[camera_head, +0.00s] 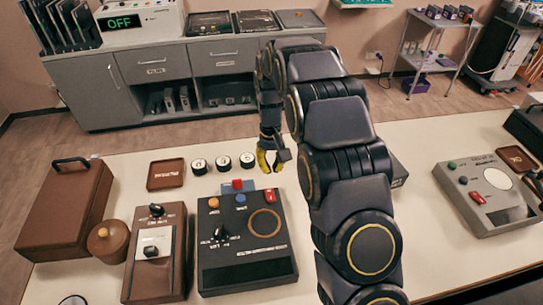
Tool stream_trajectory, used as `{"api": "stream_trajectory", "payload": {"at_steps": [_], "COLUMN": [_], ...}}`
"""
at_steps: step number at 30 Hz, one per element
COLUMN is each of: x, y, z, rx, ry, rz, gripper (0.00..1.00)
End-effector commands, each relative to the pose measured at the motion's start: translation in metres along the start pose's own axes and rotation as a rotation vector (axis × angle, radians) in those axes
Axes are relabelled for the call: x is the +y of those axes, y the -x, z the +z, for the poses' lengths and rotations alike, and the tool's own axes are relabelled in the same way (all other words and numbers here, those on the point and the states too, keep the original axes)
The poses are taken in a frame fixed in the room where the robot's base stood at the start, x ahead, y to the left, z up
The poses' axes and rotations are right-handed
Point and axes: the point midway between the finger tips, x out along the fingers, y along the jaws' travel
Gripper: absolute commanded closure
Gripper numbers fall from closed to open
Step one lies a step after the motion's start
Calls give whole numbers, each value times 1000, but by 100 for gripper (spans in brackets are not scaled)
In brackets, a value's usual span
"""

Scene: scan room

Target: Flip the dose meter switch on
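No label that I can read names the dose meter. Three panel devices stand on the near table. A black box (250,270) in the middle has coloured knobs, a copper ring, a small black lever (220,235) and a red switch (270,195). A brown box (155,277) to its left has a black knob (157,210) and a pale plate. A grey box (497,216) at the right has a red switch (477,198) and a white disc. My gripper (271,163) has yellow fingertips, looks open and empty, and hangs above the table beyond the black box.
A cream table (440,255) carries a brown case (65,215), a round brown pot (108,241), a small brown tray (165,174) and three round pieces (223,163). Behind, a grey cabinet (150,92) bears a white unit (140,23) reading OFF. My arm hides the table's middle.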

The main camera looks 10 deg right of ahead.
Motion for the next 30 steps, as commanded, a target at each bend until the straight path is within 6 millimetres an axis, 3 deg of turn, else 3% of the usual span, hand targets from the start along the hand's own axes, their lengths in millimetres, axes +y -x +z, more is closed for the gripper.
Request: {"api": "stream_trajectory", "payload": {"at_steps": [6, 12, 30], "x": [0, 0, 0], "y": [-48, -76, -87], "z": [2, 1, 1], "rx": [-8, -4, 8], "ry": [0, 1, 0], "rz": [0, 0, 0], "gripper": [100, 100, 100]}}
